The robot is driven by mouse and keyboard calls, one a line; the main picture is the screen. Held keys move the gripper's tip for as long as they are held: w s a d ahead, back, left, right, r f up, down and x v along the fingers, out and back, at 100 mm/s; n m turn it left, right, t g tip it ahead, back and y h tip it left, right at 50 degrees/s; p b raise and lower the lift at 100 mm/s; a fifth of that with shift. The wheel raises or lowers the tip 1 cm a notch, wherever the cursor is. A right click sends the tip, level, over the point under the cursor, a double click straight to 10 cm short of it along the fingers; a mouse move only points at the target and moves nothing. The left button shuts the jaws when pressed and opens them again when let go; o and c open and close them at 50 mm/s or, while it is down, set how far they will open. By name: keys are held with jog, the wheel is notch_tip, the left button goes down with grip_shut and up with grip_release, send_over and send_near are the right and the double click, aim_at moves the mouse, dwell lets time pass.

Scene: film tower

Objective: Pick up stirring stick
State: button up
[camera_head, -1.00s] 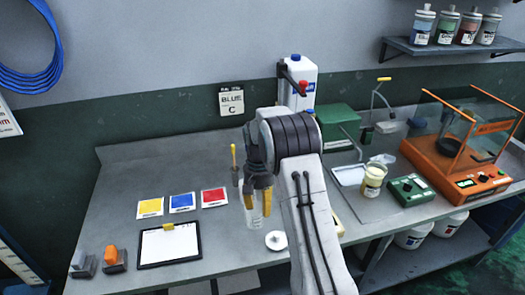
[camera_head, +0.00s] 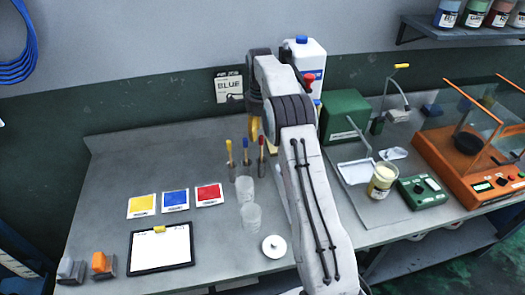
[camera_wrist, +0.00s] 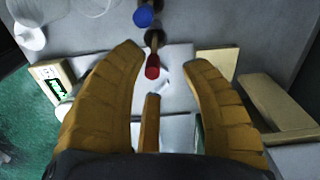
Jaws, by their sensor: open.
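Three stirring sticks stand upright in small dark holders on the grey bench. They have a yellow handle (camera_head: 229,152), a blue handle (camera_head: 245,150) and a red handle (camera_head: 262,147). My gripper (camera_head: 255,128) is above and behind the red and blue handles. In the wrist view my gripper (camera_wrist: 165,58) has its orange fingers spread, with nothing gripped. The red handle (camera_wrist: 152,68) shows end-on between the fingertips, nearer the left one. The blue handle (camera_wrist: 144,16) lies beyond it. Whether a finger touches the red handle is unclear.
Two clear cups (camera_head: 251,217) stand in front of the sticks, with a white lid (camera_head: 274,246) nearby. Colour cards (camera_head: 175,201) and a clipboard (camera_head: 160,247) lie left. A white jug (camera_head: 304,58) stands behind my arm. The bench's back left is clear.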

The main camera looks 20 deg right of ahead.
aim_at(261, 145)
jog(key=shift+s+a+f, duration=0.2)
jog(key=shift+s+f, duration=0.05)
jog(key=shift+f, duration=0.3)
jog(key=shift+s+d+f+p, duration=0.1)
jog(key=shift+f+p, duration=0.25)
jog(key=shift+f, duration=1)
jog(key=shift+s+f+p, duration=0.1)
jog(key=shift+f+p, duration=0.2)
jog(key=shift+f, duration=1)
grip_shut()
